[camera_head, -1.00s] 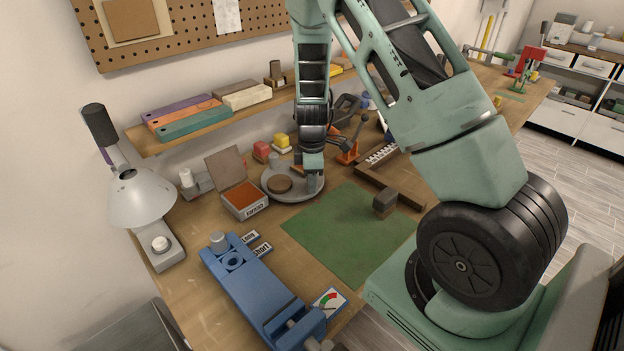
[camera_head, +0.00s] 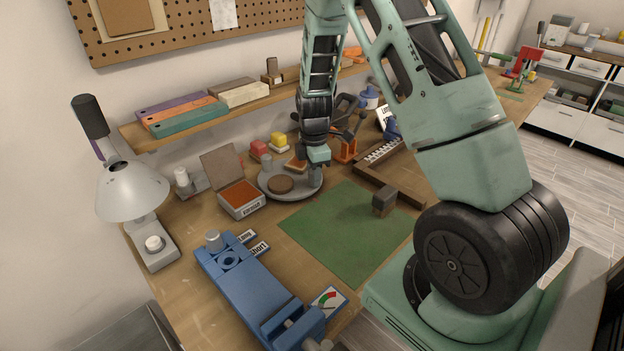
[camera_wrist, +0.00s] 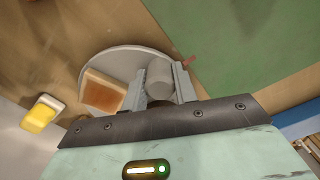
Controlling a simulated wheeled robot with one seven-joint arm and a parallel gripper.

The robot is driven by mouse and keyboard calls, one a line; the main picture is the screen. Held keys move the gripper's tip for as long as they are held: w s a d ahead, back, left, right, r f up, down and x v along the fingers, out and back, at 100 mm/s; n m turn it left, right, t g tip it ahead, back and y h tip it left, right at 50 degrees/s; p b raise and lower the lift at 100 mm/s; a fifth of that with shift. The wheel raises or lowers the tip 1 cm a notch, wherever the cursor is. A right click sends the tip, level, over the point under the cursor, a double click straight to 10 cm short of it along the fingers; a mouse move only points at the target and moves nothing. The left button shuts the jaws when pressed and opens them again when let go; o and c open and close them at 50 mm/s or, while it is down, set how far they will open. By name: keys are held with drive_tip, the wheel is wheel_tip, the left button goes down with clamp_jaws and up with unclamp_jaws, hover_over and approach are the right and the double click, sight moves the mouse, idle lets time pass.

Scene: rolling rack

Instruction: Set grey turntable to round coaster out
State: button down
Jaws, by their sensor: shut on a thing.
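The grey turntable (camera_head: 268,193) lies on the bench, with the round brown coaster (camera_head: 281,184) on its left part. A grey upright knob (camera_head: 315,175) stands at its right side. My gripper (camera_head: 316,164) reaches down from above and is shut on this knob. In the wrist view, the two fingers stand either side of the pale cylindrical knob (camera_wrist: 159,79), above the grey turntable (camera_wrist: 118,59). A block with an orange-brown top (camera_wrist: 103,94) shows at the turntable's back edge; whether it rests on it I cannot tell. I cannot make out the coaster in the wrist view.
An open box with orange contents (camera_head: 240,211) stands close left of the turntable. A green mat (camera_head: 340,240) lies in front, with a dark block (camera_head: 384,202) on it. Red and yellow blocks (camera_head: 279,140) and an orange-based lever (camera_head: 345,150) stand behind. A blue vise (camera_head: 255,290) is nearer.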

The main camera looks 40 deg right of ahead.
drive_tip(key=shift+w+d+n+b, duration=0.3)
drive_tip(key=shift+d+n, duration=0.2)
drive_tip(key=shift+n, duration=0.35)
drive_tip(key=shift+w+d+n+b, duration=0.15)
drive_tip(key=shift+w+d+n, duration=0.25)
drive_tip(key=shift+n, duration=0.45)
drive_tip(key=shift+w+d+r+n+p, duration=0.1)
drive_tip(key=shift+w+d+n+p, duration=0.3)
drive_tip(key=shift+n, duration=0.55)
drive_tip(key=shift+w+d+n+p, duration=0.15)
drive_tip(key=shift+w+d+n, duration=0.35)
drive_tip(key=shift+n, duration=0.45)
drive_tip(key=shift+w+d+n+p, duration=0.25)
drive_tip(key=shift+w+n+p, duration=0.35)
drive_tip(key=shift+n, duration=0.35)
drive_tip(key=shift+w+d+n+p, duration=0.25)
drive_tip(key=shift+w+n+p, duration=0.25)
drive_tip(key=shift+n, duration=0.45)
drive_tip(key=shift+w+n+p, duration=0.9)
drive_tip(key=shift+w+n, duration=0.05)
drive_tip(key=shift+n, duration=0.55)
drive_tip(key=c, duration=1.1)
unclamp_jaws()
